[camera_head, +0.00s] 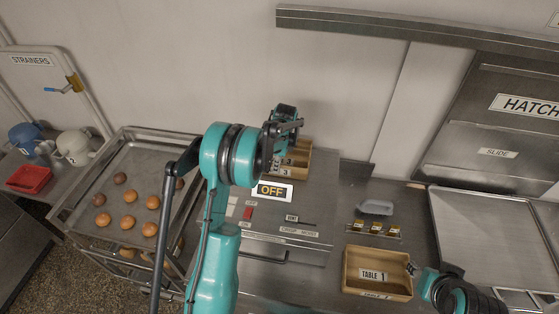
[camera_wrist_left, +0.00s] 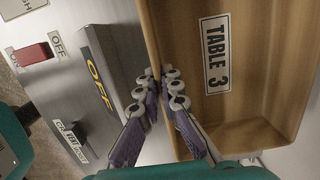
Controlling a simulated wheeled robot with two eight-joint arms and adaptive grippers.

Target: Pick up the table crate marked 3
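The table crate marked 3 (camera_head: 303,160) is a tan, open box on the counter machine, partly hidden behind my left gripper (camera_head: 291,126) in the head view. In the left wrist view the crate (camera_wrist_left: 255,120) fills the right side, with its TABLE 3 label readable and its inside empty. My left gripper (camera_wrist_left: 160,92) has its fingertips close together, one on each side of the crate's near wall, and looks shut on that wall. I cannot tell whether the crate is raised. My right gripper (camera_head: 411,268) is beside the right wall of another crate; its fingers are too small to read.
The crate marked TABLE 1 (camera_head: 377,291) sits on the counter at lower right. Behind it are a grey scoop-like item (camera_head: 375,207) and a small rack of yellow tags (camera_head: 373,229). A metal tray (camera_head: 487,240) lies at right. A bun rack (camera_head: 118,170) stands at left.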

